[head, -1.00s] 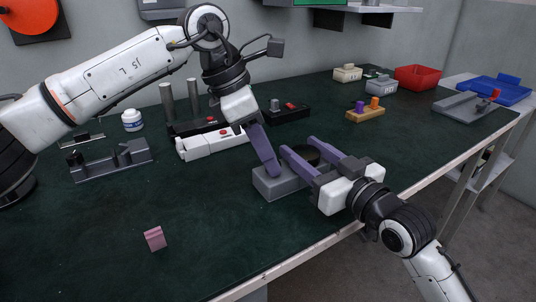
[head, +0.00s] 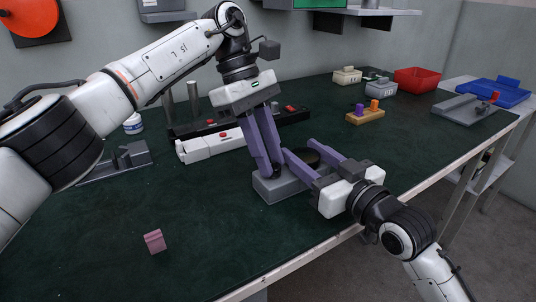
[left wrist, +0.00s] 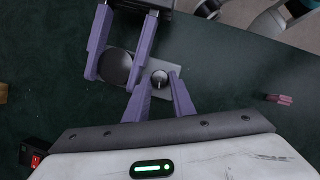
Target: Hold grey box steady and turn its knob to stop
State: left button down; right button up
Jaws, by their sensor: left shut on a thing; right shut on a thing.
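The grey box (head: 282,191) sits on the dark green tabletop near its front edge. In the left wrist view, its small round knob (left wrist: 159,79) with a pale pointer line is between the fingertips of my left gripper (left wrist: 160,76). My left gripper (head: 271,172) comes down from above and is shut on the knob, largely hiding it in the head view. My right gripper (head: 300,158) reaches in from the right and is shut on the box. Its purple fingers lie either side of the dark round part (left wrist: 115,68), close to my left fingers.
A white unit with a red button (head: 212,143) and dark units stand behind. A pink block (head: 155,241) lies front left. A yellow block with pegs (head: 366,117) and a red bin (head: 417,78) are back right.

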pick_arm(q)
jog(key=shift+m, duration=0.4)
jog(key=c, duration=1.5)
grip_release()
jog(key=shift+w, duration=0.1)
